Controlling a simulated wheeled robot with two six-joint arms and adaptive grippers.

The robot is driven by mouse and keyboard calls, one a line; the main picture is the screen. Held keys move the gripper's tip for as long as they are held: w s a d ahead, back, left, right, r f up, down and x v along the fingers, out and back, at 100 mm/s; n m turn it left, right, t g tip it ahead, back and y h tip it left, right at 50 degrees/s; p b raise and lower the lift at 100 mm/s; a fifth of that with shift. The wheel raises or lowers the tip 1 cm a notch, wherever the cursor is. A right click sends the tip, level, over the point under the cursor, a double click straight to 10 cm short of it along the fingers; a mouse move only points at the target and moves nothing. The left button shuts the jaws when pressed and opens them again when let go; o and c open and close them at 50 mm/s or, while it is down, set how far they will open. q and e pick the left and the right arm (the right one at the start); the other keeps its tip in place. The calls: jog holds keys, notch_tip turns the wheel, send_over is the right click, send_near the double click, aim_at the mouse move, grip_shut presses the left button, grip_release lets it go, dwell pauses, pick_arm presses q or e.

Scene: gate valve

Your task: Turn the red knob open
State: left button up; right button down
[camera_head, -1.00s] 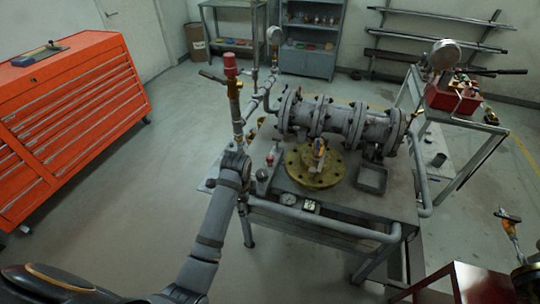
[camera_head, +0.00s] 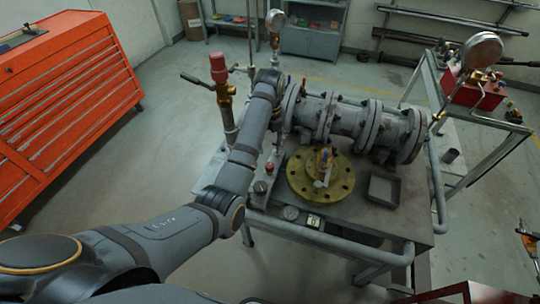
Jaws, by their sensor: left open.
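A red cylindrical knob (camera_head: 218,68) tops an upright brass valve with a dark side lever, left of the flanged pipe assembly. A smaller red knob (camera_head: 270,167) sits low at the bench's left edge. I see no contact with either red knob. My right gripper is out of view.
The grey flanged pipe (camera_head: 345,117) lies across the bench. A brass flange (camera_head: 340,188) and a small grey tray (camera_head: 384,190) lie in front. A pressure gauge (camera_head: 275,20) rises behind my wrist. An orange tool cabinet (camera_head: 70,110) stands left; open floor lies between.

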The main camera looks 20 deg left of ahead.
aim_at(270, 165)
pick_arm(q)
jog(key=f+b, duration=0.1)
jog(key=f, duration=0.1)
jog(key=s+f+b, duration=0.1)
jog(key=b, duration=0.1)
jog(key=shift+s+d+f, duration=0.1)
jog(key=shift+d+f, duration=0.05)
jog(key=shift+f, duration=0.25)
jog(key=f, duration=0.3)
jog(key=shift+w+f, duration=0.25)
jog(key=shift+w, duration=0.1)
notch_tip(270, 165, down, 2)
jog(key=shift+f+p, duration=0.1)
jog(key=shift+p, duration=0.2)
jog(key=shift+s+f, duration=0.15)
jog(key=shift+f, duration=0.2)
jog(key=shift+c, duration=0.8)
jog(key=c, duration=0.7)
jog(key=shift+c, duration=1.3)
jog(key=shift+r, duration=0.1)
grip_shut()
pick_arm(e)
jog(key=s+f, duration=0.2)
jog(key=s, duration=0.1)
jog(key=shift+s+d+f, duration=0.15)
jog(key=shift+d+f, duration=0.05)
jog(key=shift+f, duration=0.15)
